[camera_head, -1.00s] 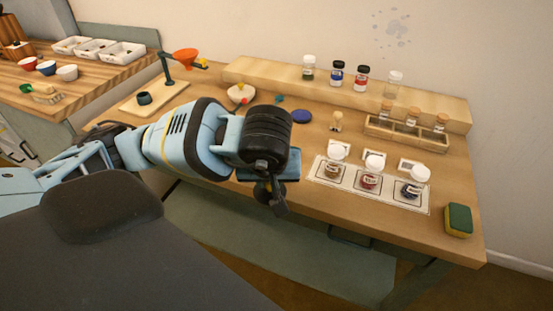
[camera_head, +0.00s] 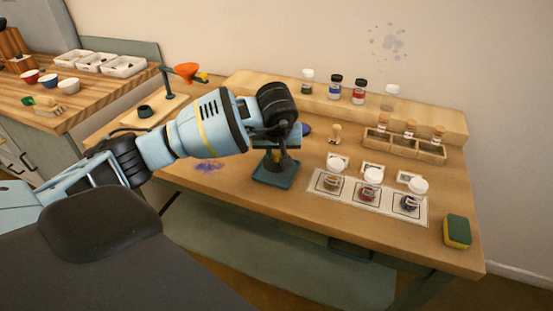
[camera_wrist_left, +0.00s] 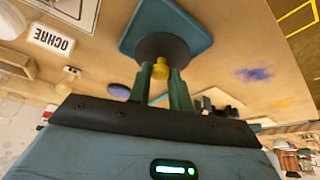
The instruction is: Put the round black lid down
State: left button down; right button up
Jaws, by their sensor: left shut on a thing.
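My left gripper (camera_head: 284,155) is shut on the round black lid, holding it by its yellow knob (camera_wrist_left: 160,69). In the wrist view the lid (camera_wrist_left: 163,46) is a dark disc between the fingertips and a square teal mat or tray (camera_wrist_left: 203,31). In the head view the lid is small, dark and partly covered by the gripper, over the back part of the teal mat or tray (camera_head: 268,180). I cannot tell whether the lid touches it. My right gripper is not in view.
A white card (camera_head: 325,190) with several white-capped jars lies to the right. A wooden rack (camera_head: 403,146) of corked jars stands behind it. A blue disc (camera_head: 306,129) is partly hidden behind my gripper. A purple stain (camera_head: 209,165) marks bare wood to the left. A sponge (camera_head: 457,232) lies at far right.

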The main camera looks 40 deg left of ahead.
aim_at(276, 156)
pick_arm(q)
jog(key=shift+w+a+f, duration=0.15)
jog(key=shift+w+a, duration=0.1)
jog(key=shift+w, duration=0.15)
jog(key=shift+f, duration=1.65)
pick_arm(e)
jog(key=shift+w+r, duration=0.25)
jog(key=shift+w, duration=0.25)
pick_arm(q)
jog(key=shift+f, duration=0.2)
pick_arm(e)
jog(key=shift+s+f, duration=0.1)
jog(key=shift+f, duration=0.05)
pick_arm(q)
jog(key=c, duration=1.3)
grip_release()
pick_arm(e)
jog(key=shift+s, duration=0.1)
pick_arm(q)
jog(key=shift+s+d+r, duration=0.1)
jog(key=shift+r, duration=0.45)
jog(key=p+v, duration=0.1)
jog(key=v, duration=1)
jog(key=shift+r, duration=0.15)
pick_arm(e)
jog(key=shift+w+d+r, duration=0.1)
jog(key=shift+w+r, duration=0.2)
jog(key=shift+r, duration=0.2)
